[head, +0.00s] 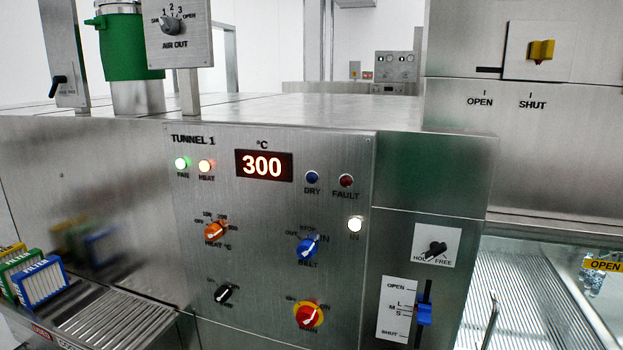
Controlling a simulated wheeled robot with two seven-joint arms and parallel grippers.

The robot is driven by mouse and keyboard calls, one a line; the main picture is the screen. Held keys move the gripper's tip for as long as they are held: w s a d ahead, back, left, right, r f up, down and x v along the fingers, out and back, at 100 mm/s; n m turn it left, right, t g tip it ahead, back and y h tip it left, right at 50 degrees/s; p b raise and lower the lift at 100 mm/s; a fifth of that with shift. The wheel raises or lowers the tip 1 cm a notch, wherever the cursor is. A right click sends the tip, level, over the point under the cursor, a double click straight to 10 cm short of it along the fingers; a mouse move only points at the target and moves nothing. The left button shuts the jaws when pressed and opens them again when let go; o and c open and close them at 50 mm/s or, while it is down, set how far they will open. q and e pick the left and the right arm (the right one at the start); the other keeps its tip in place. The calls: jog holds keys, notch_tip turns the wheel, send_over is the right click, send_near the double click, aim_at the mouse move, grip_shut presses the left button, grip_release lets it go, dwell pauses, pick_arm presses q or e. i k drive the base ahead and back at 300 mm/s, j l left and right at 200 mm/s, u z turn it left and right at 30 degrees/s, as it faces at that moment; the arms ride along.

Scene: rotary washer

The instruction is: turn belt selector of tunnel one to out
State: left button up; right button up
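The belt selector (307,248) is a blue knob low on the right half of the tunnel 1 panel (270,200), with the label BELT under it. Small marks stand around it: OUT at upper left, what looks like STOP at the top, and IN at upper right. Its white pointer line leans up and to the right, towards IN. A white lamp (355,224) marked IN is lit to the right above the knob. Neither of my grippers shows in the head view.
The panel also bears an orange heat knob (214,232), a black knob (223,293), a red and yellow knob (308,315) and a display (263,166) reading 300. A blue slide lever (425,312) stands at right. Colored cassettes (38,284) sit at left. The space before the panel is clear.

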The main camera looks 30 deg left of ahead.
aim_at(306, 249)
jog(key=u, duration=1.35)
